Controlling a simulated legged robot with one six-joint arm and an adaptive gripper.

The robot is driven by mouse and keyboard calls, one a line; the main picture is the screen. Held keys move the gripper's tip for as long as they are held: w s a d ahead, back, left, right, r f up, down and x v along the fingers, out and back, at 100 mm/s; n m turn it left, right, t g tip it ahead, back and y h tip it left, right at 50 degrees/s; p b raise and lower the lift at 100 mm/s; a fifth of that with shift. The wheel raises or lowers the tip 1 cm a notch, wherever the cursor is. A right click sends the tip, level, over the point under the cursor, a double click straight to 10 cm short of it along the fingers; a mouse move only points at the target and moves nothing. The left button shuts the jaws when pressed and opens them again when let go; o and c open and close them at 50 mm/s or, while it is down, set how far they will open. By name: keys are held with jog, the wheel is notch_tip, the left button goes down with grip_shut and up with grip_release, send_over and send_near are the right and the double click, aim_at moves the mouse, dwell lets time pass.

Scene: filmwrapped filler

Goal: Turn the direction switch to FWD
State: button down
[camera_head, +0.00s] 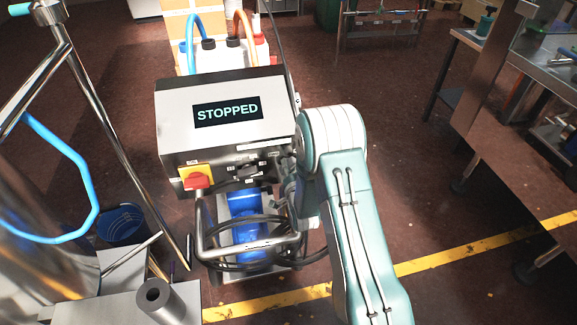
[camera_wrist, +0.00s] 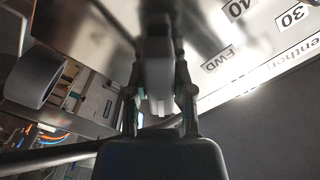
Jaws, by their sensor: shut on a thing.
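A steel control box (camera_head: 222,145) on a pump cart has a screen (camera_head: 228,110) reading STOPPED. My gripper (camera_head: 287,165) is at the right end of its front panel, partly covered by my own arm. In the wrist view my gripper (camera_wrist: 158,85) has its two dark fingers on either side of a grey bar-shaped handle, the direction switch (camera_wrist: 157,62), and is shut on it. The FWD label (camera_wrist: 222,58) is on the panel to the right of the handle. The switch's pointing direction is blurred and I cannot tell it.
A red and yellow rotary switch (camera_head: 196,178) is at the panel's left, a dark dial (camera_head: 246,170) nearer the middle. A metal guard bar and black cables (camera_head: 245,247) are below. A steel vessel stands left, a steel table (camera_head: 545,60) right.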

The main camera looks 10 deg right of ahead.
jog(key=n, duration=0.8)
jog(key=shift+a+n, duration=0.1)
jog(key=shift+n, duration=0.3)
jog(key=n, duration=0.4)
jog(key=shift+a, duration=0.1)
jog(key=shift+n, duration=2.5)
jog(key=shift+a, duration=0.1)
jog(key=shift+c, duration=2.4)
grip_release()
jog(key=shift+a, duration=0.1)
